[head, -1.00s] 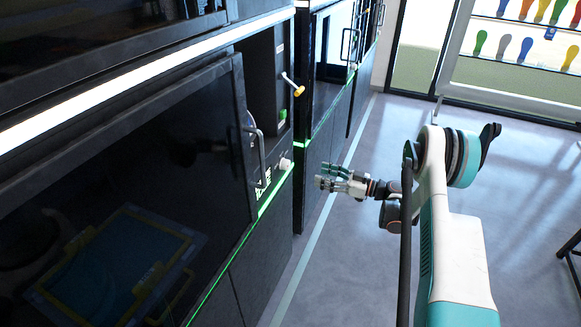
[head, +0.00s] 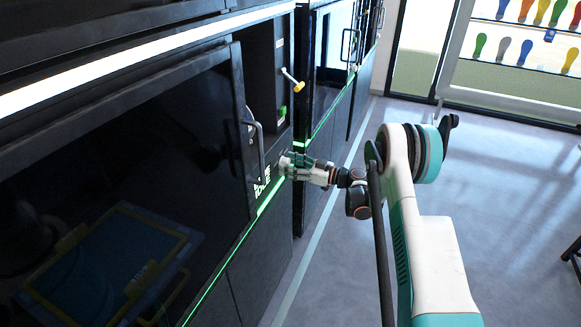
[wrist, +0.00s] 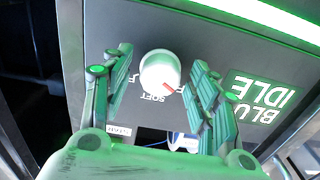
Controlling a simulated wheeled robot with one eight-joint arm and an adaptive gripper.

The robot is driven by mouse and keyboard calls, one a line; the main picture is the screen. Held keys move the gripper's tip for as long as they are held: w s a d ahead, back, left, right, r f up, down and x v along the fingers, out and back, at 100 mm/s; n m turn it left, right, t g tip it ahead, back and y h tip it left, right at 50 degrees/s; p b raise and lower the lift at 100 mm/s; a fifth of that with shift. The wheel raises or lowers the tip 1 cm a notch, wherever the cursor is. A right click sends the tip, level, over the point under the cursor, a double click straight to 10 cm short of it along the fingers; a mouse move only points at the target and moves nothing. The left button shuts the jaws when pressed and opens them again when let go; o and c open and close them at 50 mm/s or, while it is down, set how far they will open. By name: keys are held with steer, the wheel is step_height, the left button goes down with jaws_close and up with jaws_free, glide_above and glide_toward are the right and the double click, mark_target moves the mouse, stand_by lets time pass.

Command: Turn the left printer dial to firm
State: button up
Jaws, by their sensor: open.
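The left printer dial (wrist: 160,72) is a round white knob with a red pointer line, in the wrist view. The line points to the lower right in that view, to the right of the word SOFT. My gripper (wrist: 158,85) is open, with one finger on each side of the dial and a visible gap to each. In the head view my gripper (head: 290,165) is at the front panel of the left printer (head: 248,205), its fingertips around the dial (head: 284,162). Other label letters beside the dial are partly hidden by the fingers.
A lit green display (wrist: 262,98) reading IDLE sits right of the dial in the wrist view. A door handle (head: 256,140) stands out left of my gripper. A lever with a yellow knob (head: 298,86) sticks out above. The floor (head: 345,240) is clear.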

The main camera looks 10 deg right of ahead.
steer(key=c, duration=1.1)
steer(key=shift+o, duration=0.2)
steer(key=shift+m, duration=11.9)
